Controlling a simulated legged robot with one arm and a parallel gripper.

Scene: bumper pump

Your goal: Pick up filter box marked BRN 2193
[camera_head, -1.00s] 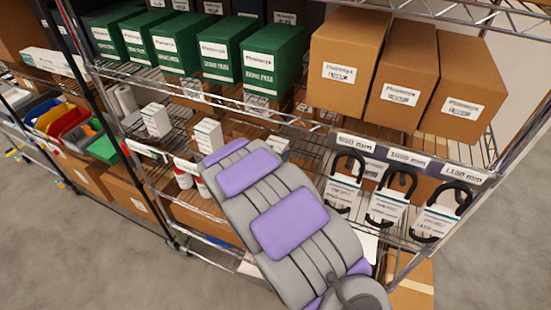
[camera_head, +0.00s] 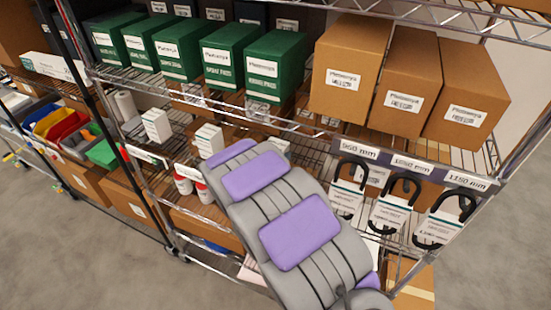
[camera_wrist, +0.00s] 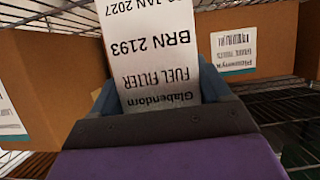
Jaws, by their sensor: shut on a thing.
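The white filter box (camera_wrist: 150,50), with upside-down print reading Glabendorn, FUEL FILTER, BRN 2193, fills the upper middle of the wrist view. My gripper (camera_wrist: 160,95) is shut on it, with a blue finger at each side of the white face. The top of the box runs out of the picture. In the head view my grey and purple arm reaches into the middle shelf and hides the gripper. Similar white boxes (camera_head: 157,125) (camera_head: 208,138) stand on that shelf to the left of the arm.
Brown cartons stand left (camera_wrist: 50,85) and right (camera_wrist: 240,50) of the held box in the wrist view. Green boxes (camera_head: 230,57) line the shelf above. Black hose loops (camera_head: 400,200) hang at right. Red-and-white containers (camera_head: 190,182) stand beside my arm.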

